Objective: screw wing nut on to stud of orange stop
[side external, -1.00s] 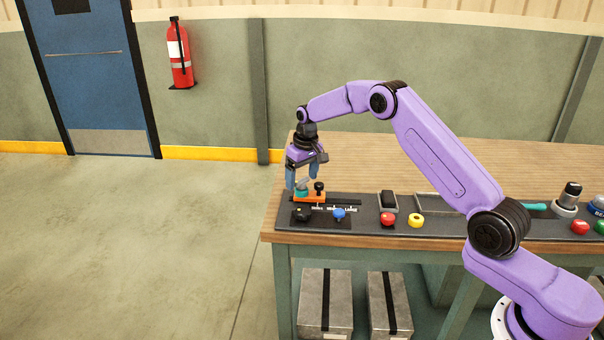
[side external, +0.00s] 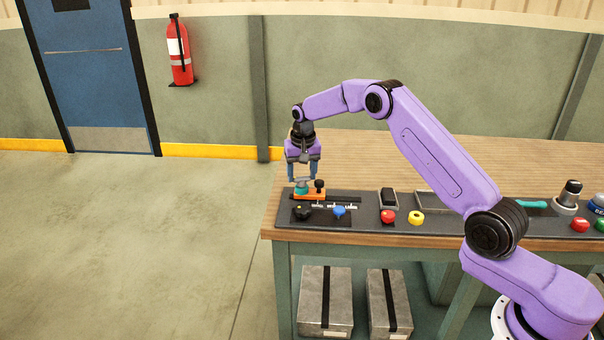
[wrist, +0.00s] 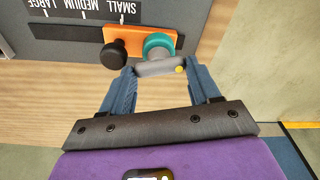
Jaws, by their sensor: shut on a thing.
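The orange stop (side external: 309,196) sits on the dark fixture plate at the table's left end; it also shows in the wrist view (wrist: 141,36). A black knob (wrist: 115,53) stands on it beside a teal round part (wrist: 158,42). The grey wing nut (wrist: 158,68), a bar with a yellow dot at one end, is at the teal part. My gripper (wrist: 156,70) points down over the stop, its blue fingers shut on the two ends of the wing nut. The stud is hidden, so I cannot tell how far the nut is threaded.
The plate carries a scale (wrist: 85,15) marked SMALL, MEDIUM and LARGE. Red (side external: 388,216) and yellow (side external: 416,218) parts lie to the right. The wooden table behind is clear.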

